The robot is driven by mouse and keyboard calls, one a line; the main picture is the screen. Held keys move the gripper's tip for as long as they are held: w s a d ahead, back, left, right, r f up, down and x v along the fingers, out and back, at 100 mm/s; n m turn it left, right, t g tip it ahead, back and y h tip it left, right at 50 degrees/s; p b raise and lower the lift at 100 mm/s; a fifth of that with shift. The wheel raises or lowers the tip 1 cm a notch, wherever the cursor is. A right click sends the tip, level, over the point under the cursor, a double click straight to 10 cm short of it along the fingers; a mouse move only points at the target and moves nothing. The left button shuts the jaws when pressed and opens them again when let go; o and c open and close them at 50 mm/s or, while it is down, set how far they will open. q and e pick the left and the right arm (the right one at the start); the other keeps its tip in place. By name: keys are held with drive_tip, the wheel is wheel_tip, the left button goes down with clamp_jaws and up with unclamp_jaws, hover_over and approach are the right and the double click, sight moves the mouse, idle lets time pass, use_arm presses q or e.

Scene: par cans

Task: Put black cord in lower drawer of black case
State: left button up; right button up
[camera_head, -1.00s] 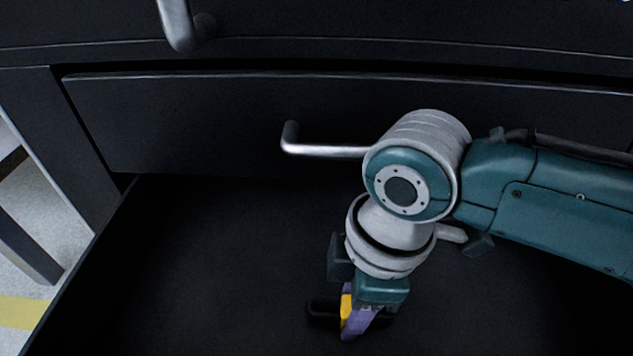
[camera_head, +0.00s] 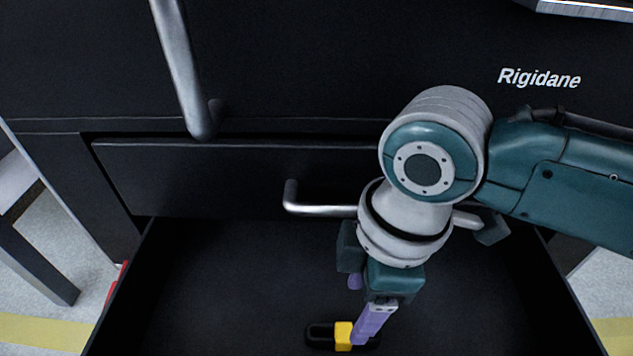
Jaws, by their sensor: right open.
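The black cord (camera_head: 318,336), a dark loop with a yellow band (camera_head: 343,335), lies on the floor of the open lower drawer (camera_head: 230,290) of the black case (camera_head: 330,70), near the bottom of the view. My right gripper (camera_head: 362,305) points down into this drawer with its purple fingers apart. One finger overlaps the cord in the picture, just right of the yellow band. I cannot tell whether it touches the cord. The finger hides part of the cord's right side. My left gripper is not in view.
Above the open drawer is a closed drawer front (camera_head: 220,175) with a silver bar handle (camera_head: 325,209), close behind my right wrist. Another silver handle (camera_head: 183,70) hangs higher up at the left. The drawer's side walls flank my gripper.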

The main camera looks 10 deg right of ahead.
drive_tip(key=s+a+r+m+t+y+p, duration=0.1)
drive_tip(key=s+a+r+m+y, duration=0.1)
drive_tip(key=s+a+r+m, duration=0.25)
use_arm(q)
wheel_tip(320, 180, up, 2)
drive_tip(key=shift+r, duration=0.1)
use_arm(e)
drive_tip(key=s+d+r+m+t+h, duration=0.1)
drive_tip(key=s+d+r+m, duration=0.1)
drive_tip(key=s+d+m, duration=0.2)
drive_tip(key=s+d+r+m+t+h, duration=0.1)
drive_tip(key=s+d+r+m+h, duration=0.1)
drive_tip(key=d, duration=0.6)
drive_tip(key=shift+s+d+r+m, duration=0.3)
drive_tip(key=shift+s+r+m, duration=0.25)
drive_tip(key=shift+s+m, duration=0.5)
drive_tip(key=shift+w, duration=0.15)
